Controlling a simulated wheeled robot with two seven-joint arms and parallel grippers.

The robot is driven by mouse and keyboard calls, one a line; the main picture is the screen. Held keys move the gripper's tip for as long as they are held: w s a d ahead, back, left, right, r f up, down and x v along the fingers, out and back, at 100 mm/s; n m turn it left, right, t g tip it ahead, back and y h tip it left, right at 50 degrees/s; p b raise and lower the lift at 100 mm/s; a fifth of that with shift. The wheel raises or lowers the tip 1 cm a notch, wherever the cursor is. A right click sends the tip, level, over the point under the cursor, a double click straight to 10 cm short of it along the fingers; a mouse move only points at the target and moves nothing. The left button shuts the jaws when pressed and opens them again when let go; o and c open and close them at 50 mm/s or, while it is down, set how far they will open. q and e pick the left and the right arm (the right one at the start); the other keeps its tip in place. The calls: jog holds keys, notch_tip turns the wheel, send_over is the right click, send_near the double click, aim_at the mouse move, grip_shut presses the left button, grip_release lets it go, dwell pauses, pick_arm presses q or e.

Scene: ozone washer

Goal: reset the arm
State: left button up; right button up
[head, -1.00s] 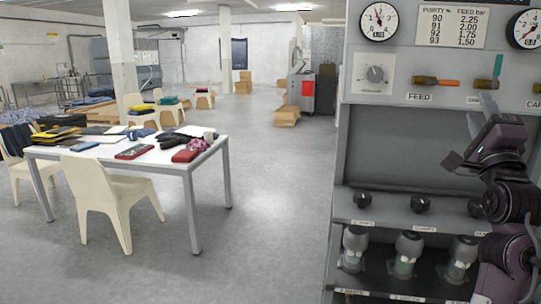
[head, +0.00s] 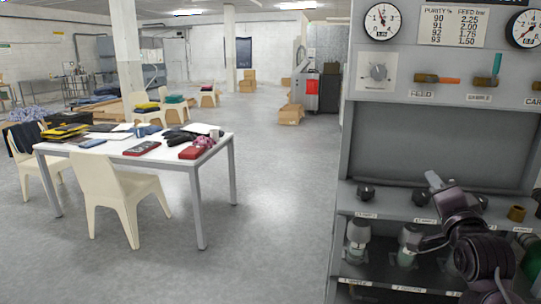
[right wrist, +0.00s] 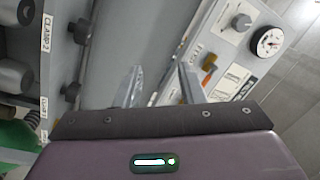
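My right arm shows at the lower right of the head view, in front of the washer's grey cabinet (head: 385,143). My right gripper (head: 436,181) is at the height of the shelf with the black clamp knobs (head: 366,193). In the right wrist view its two grey fingers (right wrist: 163,84) stand apart with nothing between them, so it is open and empty. The cabinet face lies beyond them. My right arm hides part of the lower shelf and some of its fittings. My left gripper is not in view.
Above are gauges (head: 382,21), a dial (head: 378,73), the FEED valve (head: 434,79) and the SAMPLE valve (head: 487,81). Grey-topped bottles (head: 357,239) stand on the lower shelf. A white table (head: 120,157) with chairs stands left. The floor (head: 275,190) between is clear.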

jog(key=s+a+f+n+g+y, duration=0.1)
jog(key=s+a+f+n+g, duration=0.15)
jog(key=f, duration=0.45)
jog(key=s+a+f+n+g, duration=0.2)
jog(key=s+a+f+n, duration=0.1)
jog(key=f, duration=0.4)
jog(key=s+a+f+n+g+y, duration=0.1)
jog(key=s+a+f+n+g, duration=0.15)
jog(key=f, duration=0.45)
jog(key=s+a+f+n+g+y, duration=0.1)
jog(key=s+a+f+n+g, duration=0.3)
jog(key=s+f, duration=0.45)
jog(key=s+a+f+n+g, duration=0.3)
jog(key=s+f+g, duration=0.15)
jog(key=s, duration=0.75)
notch_tip(320, 180, down, 30)
jog(key=s+g, duration=0.1)
jog(key=s, duration=0.1)
jog(key=s+d+f+n+g, duration=0.1)
jog(key=s+d+f, duration=0.2)
jog(key=s+f, duration=1.5)
jog(key=shift+s+f, duration=0.4)
jog(key=shift+s, duration=0.55)
jog(key=shift+g, duration=0.25)
